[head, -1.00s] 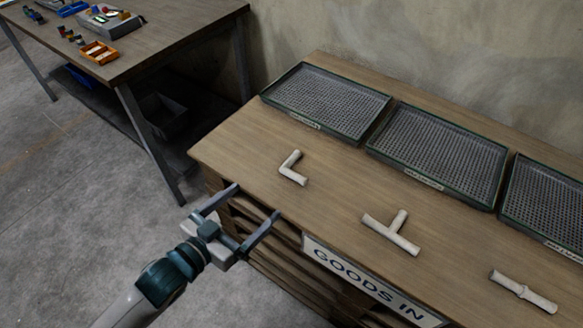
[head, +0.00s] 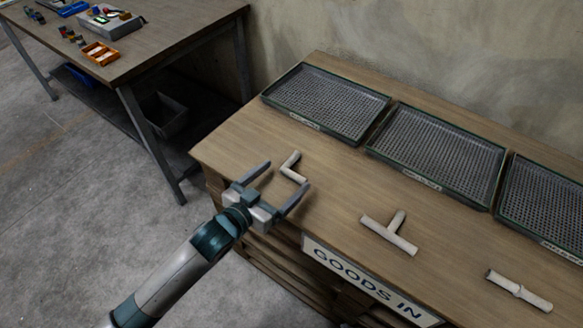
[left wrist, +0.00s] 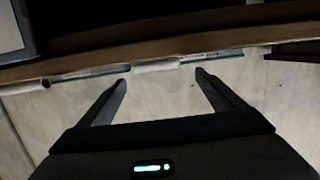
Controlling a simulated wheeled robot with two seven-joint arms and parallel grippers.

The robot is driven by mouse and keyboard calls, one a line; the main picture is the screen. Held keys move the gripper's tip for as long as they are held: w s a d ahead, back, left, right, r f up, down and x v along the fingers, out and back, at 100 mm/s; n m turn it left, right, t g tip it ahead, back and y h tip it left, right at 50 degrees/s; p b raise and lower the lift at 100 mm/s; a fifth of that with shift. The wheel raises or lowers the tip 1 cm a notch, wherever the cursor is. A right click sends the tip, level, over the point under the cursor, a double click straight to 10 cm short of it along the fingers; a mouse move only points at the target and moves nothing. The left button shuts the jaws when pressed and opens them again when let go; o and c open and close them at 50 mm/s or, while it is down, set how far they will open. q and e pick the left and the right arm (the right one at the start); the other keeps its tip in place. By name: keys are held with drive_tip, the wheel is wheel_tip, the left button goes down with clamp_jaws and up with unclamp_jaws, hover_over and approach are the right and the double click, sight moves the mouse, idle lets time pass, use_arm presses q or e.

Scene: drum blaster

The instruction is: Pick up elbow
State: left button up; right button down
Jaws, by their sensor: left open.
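The elbow (head: 291,165) is a pale grey, L-shaped pipe piece lying on the wooden goods-in table (head: 335,200). My left gripper (head: 287,175) is open and empty, at the near table edge. In the head view its fingertips reach to either side of the elbow's near part; I cannot tell the height gap. In the left wrist view a pale pipe piece (left wrist: 155,66), probably the elbow, shows just past and between the open fingertips (left wrist: 160,76). My right gripper is not in view.
A T-shaped pipe (head: 390,233) and a straight pipe (head: 519,291) lie to the right on the same table. Several dark mesh trays (head: 327,102) line its back by the wall. A second table (head: 165,40) with small bins stands at the left.

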sight(291, 175)
use_arm(q)
drive_tip(key=shift+f+p+x, duration=0.1)
drive_tip(key=shift+f+x, duration=0.1)
drive_tip(key=shift+x, duration=0.7)
drive_tip(key=shift+f+p+x, duration=0.15)
drive_tip(key=shift+x, duration=0.7)
drive_tip(key=shift+f+p+x, duration=0.1)
drive_tip(key=shift+f+x, duration=0.1)
drive_tip(key=shift+x, duration=0.7)
drive_tip(key=shift+s, duration=0.25)
drive_tip(key=c, duration=1.2)
